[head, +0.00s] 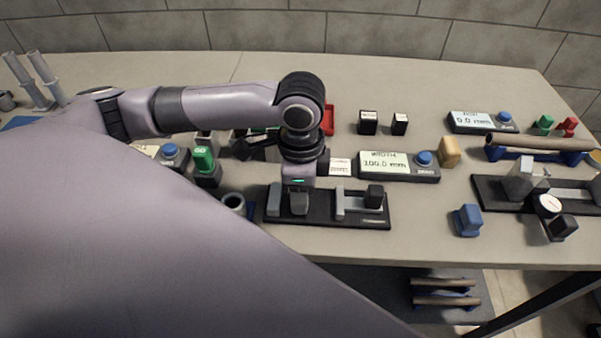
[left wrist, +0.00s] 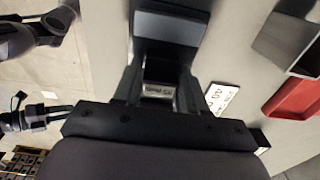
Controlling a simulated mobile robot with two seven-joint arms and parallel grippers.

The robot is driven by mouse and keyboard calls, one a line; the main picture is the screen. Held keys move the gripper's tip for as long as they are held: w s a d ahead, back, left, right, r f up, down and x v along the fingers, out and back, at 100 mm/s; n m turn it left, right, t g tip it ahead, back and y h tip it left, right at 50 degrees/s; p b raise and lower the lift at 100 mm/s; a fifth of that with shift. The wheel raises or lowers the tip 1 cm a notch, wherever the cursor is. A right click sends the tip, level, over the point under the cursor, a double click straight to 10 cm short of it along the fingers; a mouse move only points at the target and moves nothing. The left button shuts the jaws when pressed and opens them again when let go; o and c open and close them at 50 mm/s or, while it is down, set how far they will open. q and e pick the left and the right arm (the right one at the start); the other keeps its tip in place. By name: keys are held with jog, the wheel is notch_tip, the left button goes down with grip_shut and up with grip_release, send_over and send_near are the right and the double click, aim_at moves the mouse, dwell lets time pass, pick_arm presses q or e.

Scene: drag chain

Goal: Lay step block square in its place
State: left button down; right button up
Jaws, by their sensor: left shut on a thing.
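My left gripper (head: 298,203) points down over the black fixture base (head: 320,220) with grey upright jaws, near the table's front edge. It is shut on a small grey block, which shows between the fingers in the left wrist view (left wrist: 158,90) with small lettering on its face. I take this for the step block. Its underside is hidden, so I cannot tell whether it touches the fixture or sits square. What looks like my right gripper (left wrist: 58,113) shows at the left of the left wrist view, away from the table; its finger gap is too small to judge.
A display marked 100.0 mm (head: 384,162) stands behind the fixture. A blue block (head: 467,220) and a second fixture with a dial (head: 549,205) are to the right. A red tray (left wrist: 296,98) shows in the left wrist view. Bare table lies between fixture and blue block.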

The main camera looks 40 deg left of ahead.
pick_arm(q)
jog(key=c, duration=0.5)
grip_release()
jog(key=shift+c, duration=0.2)
notch_tip(320, 180, up, 7)
jog(key=shift+r, duration=0.1)
